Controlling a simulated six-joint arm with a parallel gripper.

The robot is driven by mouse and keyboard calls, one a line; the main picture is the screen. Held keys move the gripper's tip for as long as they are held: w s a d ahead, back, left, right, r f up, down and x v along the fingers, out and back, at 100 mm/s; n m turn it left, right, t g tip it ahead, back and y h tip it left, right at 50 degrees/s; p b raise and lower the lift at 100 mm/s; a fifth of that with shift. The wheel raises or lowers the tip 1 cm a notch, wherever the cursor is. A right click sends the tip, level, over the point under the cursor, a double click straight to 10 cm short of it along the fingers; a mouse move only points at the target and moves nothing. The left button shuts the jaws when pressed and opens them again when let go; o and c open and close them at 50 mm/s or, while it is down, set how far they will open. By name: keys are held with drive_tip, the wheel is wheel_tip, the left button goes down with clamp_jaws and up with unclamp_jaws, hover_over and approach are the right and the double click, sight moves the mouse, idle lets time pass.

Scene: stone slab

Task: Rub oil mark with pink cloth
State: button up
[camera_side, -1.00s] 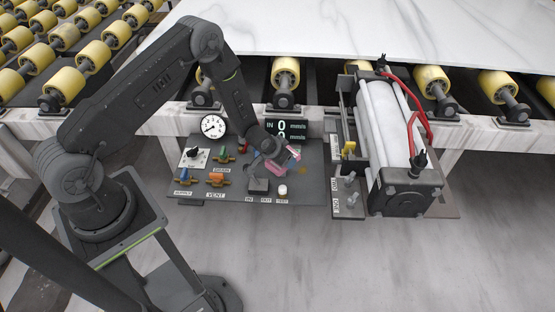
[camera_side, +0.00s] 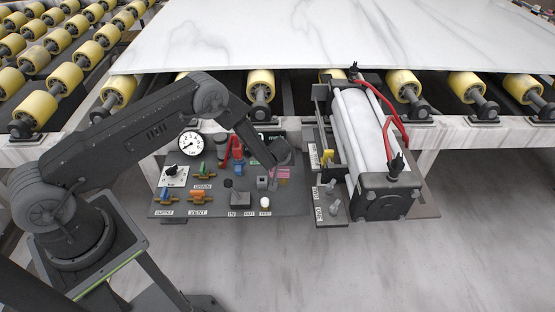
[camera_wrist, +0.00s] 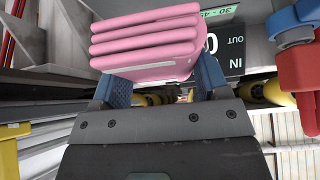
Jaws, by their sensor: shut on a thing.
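The folded pink cloth (camera_side: 283,174) shows just right of my gripper (camera_side: 276,179), low over the right part of the grey control panel (camera_side: 290,204). In the wrist view my gripper (camera_wrist: 163,85) has its two blue fingers shut on the folded pink cloth (camera_wrist: 146,42), whose stacked folds fill the upper middle. I cannot tell from these views whether the cloth presses on the panel. No oil mark is visible now; the cloth and gripper cover much of that area.
Left of my gripper stand a red handle (camera_side: 233,146), a round gauge (camera_side: 191,145), and small valves and knobs (camera_side: 198,196). A white cylinder with red hoses (camera_side: 362,130) stands close on the right. A marble slab (camera_side: 330,35) lies behind on yellow rollers.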

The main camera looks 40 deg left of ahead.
drive_tip(key=shift+s+d+f+n, duration=0.1)
drive_tip(key=shift+d+f+n, duration=0.2)
drive_tip(key=shift+f+n, duration=0.2)
approach(281, 181)
drive_tip(key=shift+w+a+r+x, duration=0.1)
drive_tip(key=shift+x, duration=0.8)
drive_tip(key=shift+w+a+r+x, duration=0.1)
drive_tip(key=shift+x, duration=0.75)
drive_tip(key=shift+w+r+x, duration=0.1)
drive_tip(key=shift+w+x, duration=0.05)
drive_tip(key=shift+x, duration=0.75)
drive_tip(key=shift+s+f, duration=0.1)
drive_tip(key=shift+f, duration=0.6)
drive_tip(key=shift+w+a+r, duration=0.25)
drive_tip(key=shift+w+a, duration=0.1)
drive_tip(key=shift+w, duration=0.05)
drive_tip(key=shift+c, duration=0.3)
drive_tip(key=shift+w+a+f, duration=0.2)
drive_tip(key=shift+w, duration=0.05)
drive_tip(key=shift+w+a, duration=0.9)
drive_tip(key=shift+s+d, duration=1.5)
drive_tip(key=shift+s, duration=0.05)
drive_tip(key=shift+r, duration=4.1)
